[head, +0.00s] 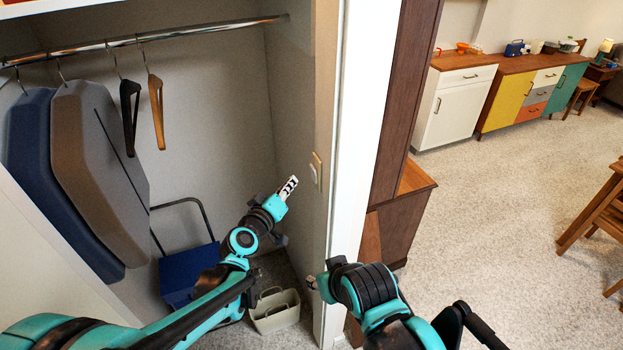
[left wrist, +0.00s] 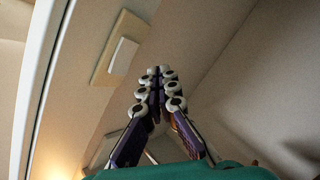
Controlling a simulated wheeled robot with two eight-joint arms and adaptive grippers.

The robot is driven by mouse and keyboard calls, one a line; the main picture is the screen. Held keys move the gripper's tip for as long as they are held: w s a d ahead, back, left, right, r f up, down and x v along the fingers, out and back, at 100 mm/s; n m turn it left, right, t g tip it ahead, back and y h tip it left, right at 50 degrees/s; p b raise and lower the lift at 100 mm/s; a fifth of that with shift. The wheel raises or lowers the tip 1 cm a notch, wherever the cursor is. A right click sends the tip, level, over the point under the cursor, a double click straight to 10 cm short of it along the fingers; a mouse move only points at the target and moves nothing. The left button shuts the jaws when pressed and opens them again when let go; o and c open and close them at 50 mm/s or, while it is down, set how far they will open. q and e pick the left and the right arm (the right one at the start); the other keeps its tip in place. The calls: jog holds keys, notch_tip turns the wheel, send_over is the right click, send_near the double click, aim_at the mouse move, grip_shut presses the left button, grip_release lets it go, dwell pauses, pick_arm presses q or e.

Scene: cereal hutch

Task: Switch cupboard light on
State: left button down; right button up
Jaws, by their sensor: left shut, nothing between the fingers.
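The light switch (head: 315,172) is a pale plate with a white rocker on the cupboard's right inner wall, near the door frame. In the left wrist view the switch (left wrist: 122,57) shows up close, its white rocker on a tan plate. My left gripper (head: 291,185) is inside the cupboard, just left of the switch and apart from it. In the left wrist view its fingers (left wrist: 157,85) are shut with nothing between them, to the right of and below the switch. My right gripper (head: 318,284) is low by the door frame, and its fingers are mostly hidden.
A blue step stool (head: 186,268) and a beige caddy (head: 276,312) are on the cupboard floor. The white door frame (head: 364,130) stands between the cupboard and the open room.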

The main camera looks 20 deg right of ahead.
pick_arm(q)
jog(key=shift+a+r, duration=0.15)
jog(key=shift+a, duration=1.05)
jog(key=s+a+f+g+y+b, duration=0.1)
jog(key=s+a+f+y+b, duration=0.2)
jog(key=s+a+f, duration=0.2)
jog(key=s+a+f+g+y+b, duration=0.2)
jog(key=s+a+f+y+b, duration=0.2)
jog(key=s+a, duration=0.7)
jog(key=s+a+f+g+y+b, duration=0.2)
jog(key=s+a+f, duration=0.6)
jog(key=a, duration=0.9)
jog(key=shift+s+a+f+y+b, duration=0.15)
jog(key=shift+s+y+b, duration=0.35)
jog(key=shift+y+b, duration=0.4)
